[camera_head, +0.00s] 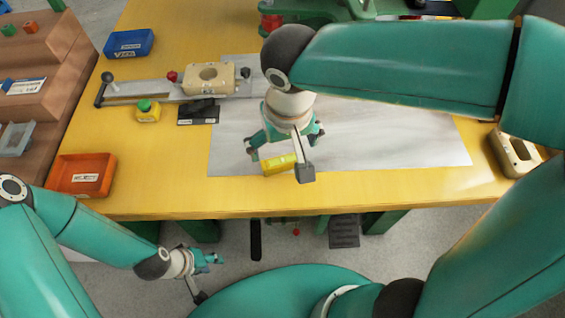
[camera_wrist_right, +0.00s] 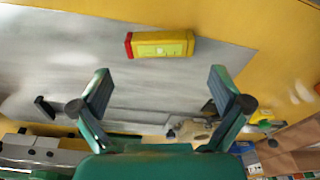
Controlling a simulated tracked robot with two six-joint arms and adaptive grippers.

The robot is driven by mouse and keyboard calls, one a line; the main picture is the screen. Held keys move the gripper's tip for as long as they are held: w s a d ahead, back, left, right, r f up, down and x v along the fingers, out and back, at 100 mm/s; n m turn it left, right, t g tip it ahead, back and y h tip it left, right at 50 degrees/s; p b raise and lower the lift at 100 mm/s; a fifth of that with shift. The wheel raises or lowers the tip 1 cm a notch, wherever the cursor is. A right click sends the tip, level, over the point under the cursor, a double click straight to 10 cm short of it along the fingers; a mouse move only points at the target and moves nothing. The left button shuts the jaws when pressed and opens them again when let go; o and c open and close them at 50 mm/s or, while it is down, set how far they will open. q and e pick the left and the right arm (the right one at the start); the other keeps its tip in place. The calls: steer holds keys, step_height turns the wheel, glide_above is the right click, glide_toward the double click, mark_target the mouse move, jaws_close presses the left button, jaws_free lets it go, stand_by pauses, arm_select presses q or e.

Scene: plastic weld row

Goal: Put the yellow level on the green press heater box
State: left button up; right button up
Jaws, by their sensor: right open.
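The yellow level (camera_head: 279,164) lies on the pale grey mat near the table's front edge. It also shows in the right wrist view (camera_wrist_right: 160,44), with a red end, ahead of the fingers. My right gripper (camera_head: 286,142) hangs over the mat just by the level, its fingers (camera_wrist_right: 161,88) spread apart with nothing between them. A green machine (camera_head: 322,12), which looks like the press, stands at the back and is cut off by the top edge; I cannot tell its heater box apart. My left gripper (camera_head: 214,259) is low in front of the table, small in view.
A cream block (camera_head: 209,79) sits on a grey rail fixture at the back left. A yellow box with a green knob (camera_head: 147,111), a blue bin (camera_head: 129,44) and an orange bin (camera_head: 82,175) are left. Another cream block (camera_head: 514,152) is right. The mat's right part is clear.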

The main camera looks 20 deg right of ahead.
mark_target(283, 160)
steer(key=shift+w+f+b, duration=0.15)
steer(key=shift+f+b, duration=0.2)
steer(key=shift+f, duration=1)
steer(key=shift+w+f+b, duration=0.15)
steer(key=shift+f+b, duration=0.15)
steer(key=shift+f, duration=1)
steer(key=shift+c, duration=0.3)
steer(key=c, duration=0.9)
steer(key=shift+r, duration=0.1)
steer(key=shift+r, duration=0.1)
